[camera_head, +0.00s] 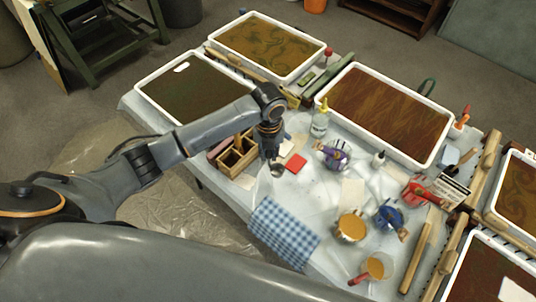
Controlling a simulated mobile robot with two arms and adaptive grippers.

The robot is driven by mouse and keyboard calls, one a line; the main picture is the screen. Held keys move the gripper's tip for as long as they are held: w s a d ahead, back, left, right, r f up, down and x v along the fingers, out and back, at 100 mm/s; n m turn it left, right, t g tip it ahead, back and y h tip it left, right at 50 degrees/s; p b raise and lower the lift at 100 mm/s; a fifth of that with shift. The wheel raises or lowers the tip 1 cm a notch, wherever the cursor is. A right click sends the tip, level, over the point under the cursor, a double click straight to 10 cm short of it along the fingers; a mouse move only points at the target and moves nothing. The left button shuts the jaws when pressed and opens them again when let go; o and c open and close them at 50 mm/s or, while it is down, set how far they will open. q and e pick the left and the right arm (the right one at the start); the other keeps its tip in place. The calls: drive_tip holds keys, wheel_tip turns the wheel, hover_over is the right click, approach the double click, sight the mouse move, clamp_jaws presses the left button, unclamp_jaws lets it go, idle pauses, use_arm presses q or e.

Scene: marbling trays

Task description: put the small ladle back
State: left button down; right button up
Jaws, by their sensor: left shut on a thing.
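My left gripper (270,153) comes in from the left over the table, pointing down. It is shut on the small ladle (278,170), whose small grey metallic bowl shows just below the fingers. The ladle's handle is hidden by the gripper. My right gripper is not in view.
Large white trays (371,148) of dark patterned liquid line the back and right. A spray bottle (320,122), purple item (334,155), orange-filled cup (351,227) and blue item (388,218) stand to the right. A blue checked cloth (282,230) lies at the front edge.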

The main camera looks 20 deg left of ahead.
use_arm(q)
drive_tip(key=shift+w+a+f, duration=0.15)
drive_tip(key=shift+w+f, duration=0.2)
drive_tip(key=shift+f, duration=0.1)
drive_tip(key=f, duration=0.4)
drive_tip(key=shift+w+a+f, duration=0.25)
drive_tip(key=shift+w+f, duration=0.05)
drive_tip(key=shift+w, duration=0.1)
drive_tip(key=c, duration=1.3)
unclamp_jaws()
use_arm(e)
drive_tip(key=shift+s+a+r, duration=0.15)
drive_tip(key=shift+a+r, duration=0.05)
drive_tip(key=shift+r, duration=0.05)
